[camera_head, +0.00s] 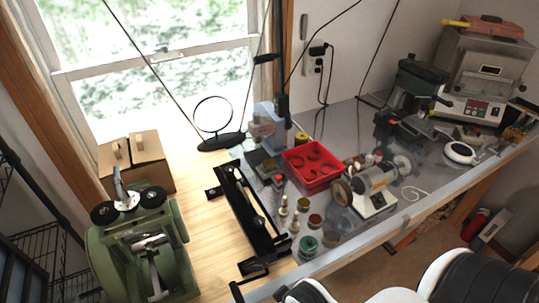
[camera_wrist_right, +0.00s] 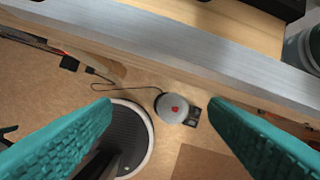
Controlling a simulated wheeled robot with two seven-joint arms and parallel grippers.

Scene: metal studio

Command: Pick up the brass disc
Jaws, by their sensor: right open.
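I cannot single out the brass disc for certain in either view. In the head view a small brass-coloured round piece (camera_head: 301,138) lies behind the red tray, and a brownish round container (camera_head: 315,220) stands on the near part of the bench; both are too small to identify surely. My right gripper (camera_wrist_right: 160,106) shows in the right wrist view as two teal fingers spread wide apart with nothing between them. It hangs by the bench edge, with the floor below. My left gripper is in neither view.
The grey bench (camera_head: 345,237) holds a red tray (camera_head: 312,166), a bench grinder (camera_head: 372,188), a green-lidded jar (camera_head: 308,242) and several small bottles. A black rail frame (camera_head: 250,215) lies along its left side. The bench edge (camera_wrist_right: 190,55) crosses the wrist view above a grey, red-topped object (camera_wrist_right: 173,108).

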